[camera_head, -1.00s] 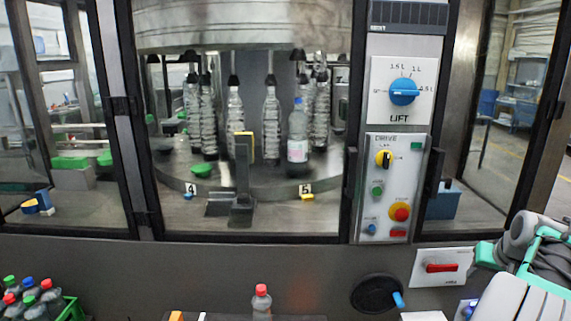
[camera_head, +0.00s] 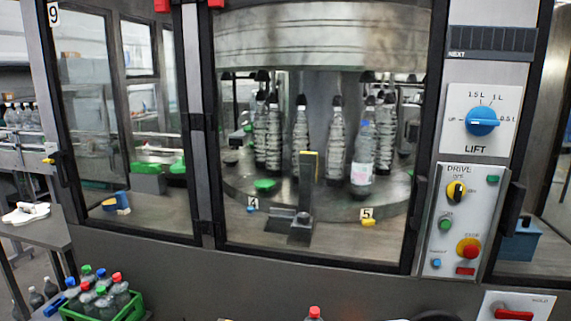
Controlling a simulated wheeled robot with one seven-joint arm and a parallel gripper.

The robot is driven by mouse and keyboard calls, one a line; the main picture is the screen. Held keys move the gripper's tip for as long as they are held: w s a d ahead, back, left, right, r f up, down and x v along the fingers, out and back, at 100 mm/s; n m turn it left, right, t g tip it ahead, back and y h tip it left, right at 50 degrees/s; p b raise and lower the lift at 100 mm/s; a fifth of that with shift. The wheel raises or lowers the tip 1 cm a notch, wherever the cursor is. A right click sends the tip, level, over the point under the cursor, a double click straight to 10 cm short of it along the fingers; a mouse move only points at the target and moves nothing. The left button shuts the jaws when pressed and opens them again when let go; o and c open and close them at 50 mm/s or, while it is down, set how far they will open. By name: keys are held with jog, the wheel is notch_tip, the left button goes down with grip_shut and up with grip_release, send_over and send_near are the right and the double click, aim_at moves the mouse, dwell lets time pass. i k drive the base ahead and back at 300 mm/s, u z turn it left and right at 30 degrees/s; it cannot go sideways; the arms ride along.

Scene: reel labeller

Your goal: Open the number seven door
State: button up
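No door marked seven can be read in view. A glass door (camera_head: 235,190) with a dark frame closes the front of the machine in the middle. A glass door (camera_head: 125,205) to its left stands next to a post with the number 9 sign (camera_head: 53,14). A black handle (camera_head: 510,208) is at the right, beside the control panel. Another dark handle (camera_head: 62,168) is on the left post. Small signs 4 (camera_head: 253,204) and 5 (camera_head: 367,213) sit inside the machine. My gripper is not in view.
The control panel (camera_head: 436,225) has a yellow switch and a red button, below a blue lift knob (camera_head: 482,121). A green crate (camera_head: 135,307) of bottles stands at the lower left, near a grey table (camera_head: 35,236).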

aim_at(208, 123)
jog(key=k, duration=0.6)
jog(key=u, duration=0.8)
jog(key=i, duration=1.1)
jog(key=z, duration=0.3)
